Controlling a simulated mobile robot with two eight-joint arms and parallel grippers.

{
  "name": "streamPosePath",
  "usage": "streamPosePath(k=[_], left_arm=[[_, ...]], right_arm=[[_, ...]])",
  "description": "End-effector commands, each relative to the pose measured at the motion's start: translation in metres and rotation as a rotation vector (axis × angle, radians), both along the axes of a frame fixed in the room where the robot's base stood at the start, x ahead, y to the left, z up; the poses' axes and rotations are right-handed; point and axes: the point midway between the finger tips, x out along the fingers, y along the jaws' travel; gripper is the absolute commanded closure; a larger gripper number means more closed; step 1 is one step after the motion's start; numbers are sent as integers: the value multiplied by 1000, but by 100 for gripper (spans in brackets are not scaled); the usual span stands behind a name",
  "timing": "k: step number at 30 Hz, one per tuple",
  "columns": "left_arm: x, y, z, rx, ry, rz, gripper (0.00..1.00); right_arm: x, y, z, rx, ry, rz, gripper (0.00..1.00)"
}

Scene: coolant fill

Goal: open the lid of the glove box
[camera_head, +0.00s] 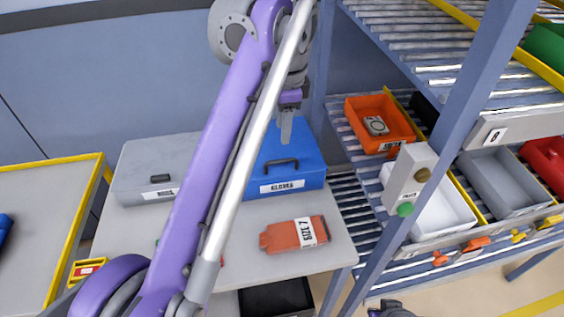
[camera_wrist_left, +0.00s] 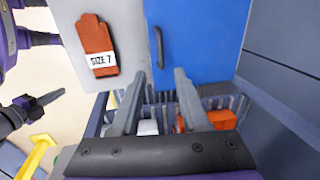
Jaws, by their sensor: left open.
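The blue glove box (camera_head: 300,172), labelled GLOVES, stands at the back right of the grey table, and its lid looks closed. A black handle (camera_head: 281,162) shows on it. In the left wrist view the blue lid (camera_wrist_left: 205,40) fills the upper right, with the handle (camera_wrist_left: 158,47) just beyond the fingertips. My left gripper (camera_head: 286,138) is over the box in the head view. In the left wrist view its two fingers (camera_wrist_left: 161,74) are apart with nothing between them. My right gripper (camera_wrist_left: 38,104) shows at the left edge of the wrist view; its jaw opening is unclear.
An orange glove packet marked SIZE 7 (camera_head: 290,235) lies in front of the box. A grey case (camera_head: 140,163) stands to its left. A roller rack with an orange bin (camera_head: 360,112) and a blue post (camera_head: 440,140) is close on the right.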

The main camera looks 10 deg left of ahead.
Motion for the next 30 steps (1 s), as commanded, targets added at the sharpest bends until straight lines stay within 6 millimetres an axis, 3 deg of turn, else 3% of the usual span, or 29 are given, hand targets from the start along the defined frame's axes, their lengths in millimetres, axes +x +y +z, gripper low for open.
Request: streamPosePath(k=[5,19,24,30], left_arm=[[3,-1,-11,7,5,-20,55],[18,4,-91,5,4,-16,55],[20,5,-104,5,4,-16,55],[21,5,-106,6,3,-16,55]], right_arm=[[-1,0,-6,0,2,0,100],[-3,0,-28,0,9,0,100],[-3,0,-30,0,10,0,100],[-3,0,-31,0,10,0,100]])
